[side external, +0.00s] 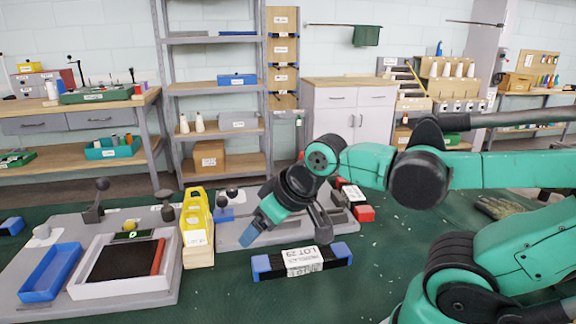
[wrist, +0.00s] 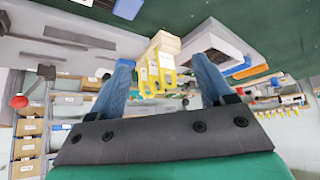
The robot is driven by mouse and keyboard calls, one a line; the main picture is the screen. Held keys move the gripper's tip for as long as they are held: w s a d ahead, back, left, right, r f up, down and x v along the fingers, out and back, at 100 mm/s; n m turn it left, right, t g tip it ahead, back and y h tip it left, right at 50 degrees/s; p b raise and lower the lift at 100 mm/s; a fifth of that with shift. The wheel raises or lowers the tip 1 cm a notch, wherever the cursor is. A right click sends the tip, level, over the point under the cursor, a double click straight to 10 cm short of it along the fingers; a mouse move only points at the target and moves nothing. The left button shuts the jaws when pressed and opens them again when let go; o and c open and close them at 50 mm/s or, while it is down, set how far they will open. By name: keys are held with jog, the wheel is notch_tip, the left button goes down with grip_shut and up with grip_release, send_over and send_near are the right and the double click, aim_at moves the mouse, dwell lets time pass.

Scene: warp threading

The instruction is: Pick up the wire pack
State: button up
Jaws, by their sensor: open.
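The likely wire pack (side external: 301,262) is a dark bar with blue end blocks and a white label reading LOT 29. It lies flat on the green table in the side view. In the wrist view a blue block (wrist: 128,8) cut by the top edge may be its end. My gripper (side external: 262,226) is above and slightly left of the pack, tilted down to the left, apart from it. In the wrist view my two blue fingers (wrist: 160,62) are spread apart with nothing held. Beyond them appears a yellow labelled holder (wrist: 158,60).
The yellow holder (side external: 197,232) stands left of my gripper. A white tray (side external: 124,284) and blue tray (side external: 50,272) are on the grey board at left. A red-ended labelled block (side external: 362,213) lies behind my gripper. Green table is bare around the pack's front.

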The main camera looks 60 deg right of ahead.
jog(key=w+d+r+m+g+h, duration=0.1)
jog(key=w+d+r+m, duration=0.15)
jog(key=d, duration=0.25)
jog(key=w+d+r+m+g, duration=0.1)
jog(key=w+d, duration=0.2)
jog(key=d, duration=0.2)
jog(key=m+g, duration=0.5)
jog(key=m, duration=0.1)
send_over(353, 192)
jog(key=w+a, duration=0.1)
jog(key=a, duration=0.1)
jog(key=shift+y, duration=0.4)
jog(key=f, duration=0.9)
jog(key=shift+w+d+f, duration=0.1)
jog(key=shift+w+d, duration=0.1)
jog(key=shift+s+d+f, duration=0.7)
jog(key=shift+s+d, duration=0.05)
notch_tip(353, 192, down, 4)
jog(key=shift+f, duration=0.8)
